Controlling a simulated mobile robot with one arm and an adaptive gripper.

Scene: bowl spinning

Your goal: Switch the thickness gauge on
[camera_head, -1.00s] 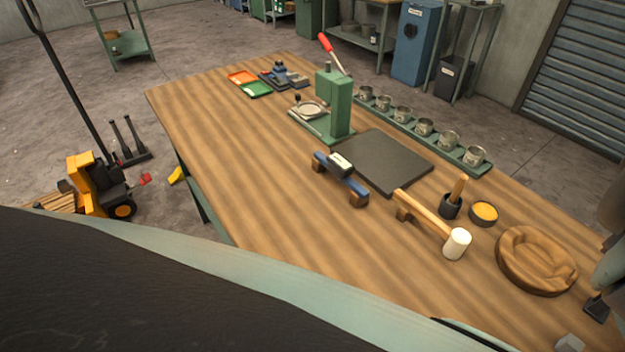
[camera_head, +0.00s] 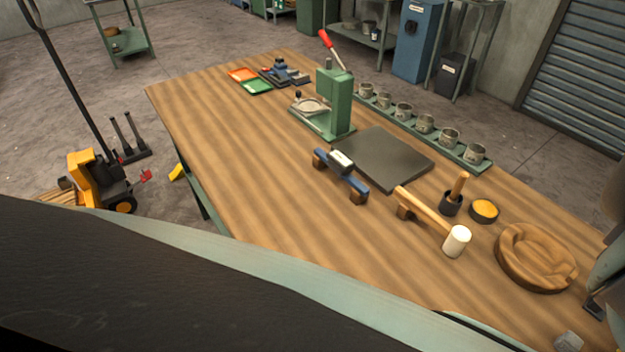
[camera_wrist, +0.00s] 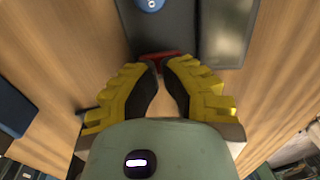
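The thickness gauge appears to be the blue bar (camera_head: 352,184) with a pale-topped box (camera_head: 341,162), lying across two small wooden blocks near the table's middle. Whether its display is lit is too small to tell. In the wrist view my gripper (camera_wrist: 161,70) has yellow fingers with dark pads. The fingertips are close together, with nothing seen held. A red piece (camera_wrist: 160,56) shows just past the tips; I cannot tell whether they touch it. A round blue part (camera_wrist: 150,4) on a dark surface is at the top edge. In the head view the fingers are not clearly visible.
A dark mat (camera_head: 385,158) lies behind the blue bar. A green press (camera_head: 337,100) with a red handle stands farther back. A mallet (camera_head: 455,240), a yellow-filled cup (camera_head: 484,210) and a carved wooden bowl (camera_head: 535,258) are to the right. The table's left front is clear.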

